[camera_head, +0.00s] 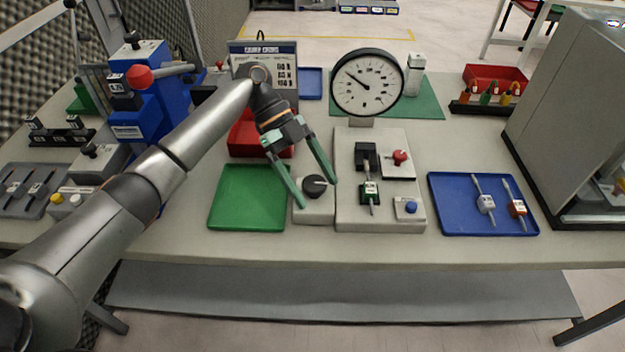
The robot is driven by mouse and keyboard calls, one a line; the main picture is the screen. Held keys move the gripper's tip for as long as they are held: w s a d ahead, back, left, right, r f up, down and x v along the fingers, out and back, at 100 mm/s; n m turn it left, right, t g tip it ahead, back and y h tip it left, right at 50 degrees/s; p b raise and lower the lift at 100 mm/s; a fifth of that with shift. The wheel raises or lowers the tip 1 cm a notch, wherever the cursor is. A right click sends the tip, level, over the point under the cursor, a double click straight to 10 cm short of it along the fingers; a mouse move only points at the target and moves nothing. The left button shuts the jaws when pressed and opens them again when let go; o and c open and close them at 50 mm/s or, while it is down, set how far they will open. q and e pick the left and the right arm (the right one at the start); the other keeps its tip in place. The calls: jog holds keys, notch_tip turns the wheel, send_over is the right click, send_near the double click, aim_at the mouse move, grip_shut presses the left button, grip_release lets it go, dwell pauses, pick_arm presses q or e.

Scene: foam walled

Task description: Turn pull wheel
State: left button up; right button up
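A round black knob (315,187) with a pale pointer mark sits on a small off-white box (314,215) near the table's front. It looks like the wheel; no label naming it can be read. My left gripper (318,195) reaches down from the upper left. Its two green fingers are spread wide, one on each side of the knob. I cannot tell whether either finger touches it. Nothing is held between the fingers apart from the knob standing in the gap. A smaller red knob (400,157) is on the off-white panel to the right. My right gripper is not in view.
A round gauge (367,83) stands behind. A green tray (247,212) lies left, a blue tray (449,211) right.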

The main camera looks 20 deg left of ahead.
pick_arm(q)
jog(key=shift+r, duration=0.1)
jog(key=v, duration=0.7)
jog(key=shift+a+b, duration=0.15)
jog(key=shift+b, duration=0.2)
jog(key=shift+r, duration=0.1)
